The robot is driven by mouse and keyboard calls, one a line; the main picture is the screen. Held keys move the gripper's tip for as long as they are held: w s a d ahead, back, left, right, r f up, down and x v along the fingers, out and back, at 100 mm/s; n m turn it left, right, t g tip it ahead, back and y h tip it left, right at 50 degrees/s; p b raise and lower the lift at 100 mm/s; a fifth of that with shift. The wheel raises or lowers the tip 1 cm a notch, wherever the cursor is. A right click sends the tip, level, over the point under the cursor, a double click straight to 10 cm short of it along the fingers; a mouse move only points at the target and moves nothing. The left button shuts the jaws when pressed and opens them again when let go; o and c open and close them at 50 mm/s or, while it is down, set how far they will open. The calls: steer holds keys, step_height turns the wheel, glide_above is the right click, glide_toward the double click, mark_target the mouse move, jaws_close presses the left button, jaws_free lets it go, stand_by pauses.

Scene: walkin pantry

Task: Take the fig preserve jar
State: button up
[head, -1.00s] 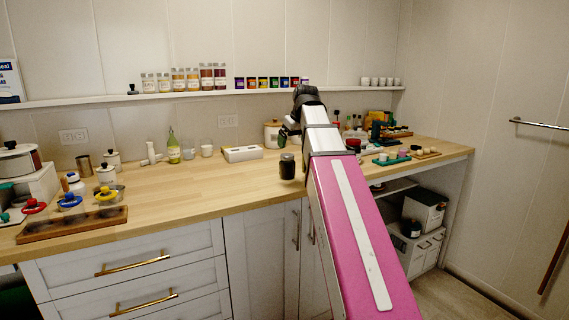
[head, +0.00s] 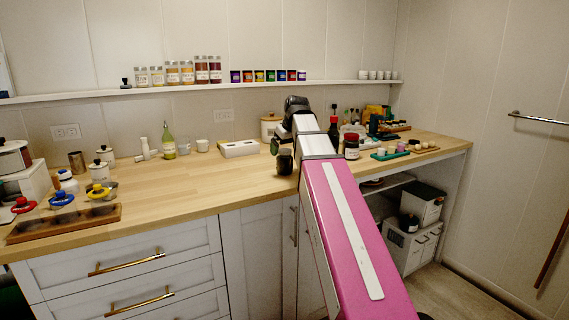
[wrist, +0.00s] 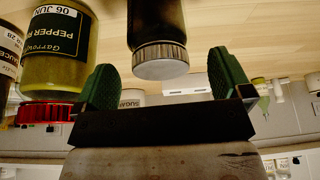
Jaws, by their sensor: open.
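A dark jar with a ribbed silver lid (wrist: 160,60) shows upside down in the wrist view, in the gap between my gripper's green fingers; no label is readable, so I cannot tell if it is the fig preserve. In the head view a dark jar (head: 284,163) stands on the wooden counter just below my gripper (head: 279,145). In the wrist view my gripper (wrist: 162,80) is open, with a finger on each side of the lid and no clear contact. My arm hides part of the counter behind it.
A jar labelled "PEPPER R…" with a red lid (wrist: 54,60) is close to the left finger in the wrist view. A dark red-lidded jar (head: 351,147) and a green tray (head: 390,155) stand right of my arm. The counter to the left (head: 200,178) is largely clear.

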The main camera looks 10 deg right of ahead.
steer(key=shift+x, duration=1.85)
steer(key=c, duration=1.3)
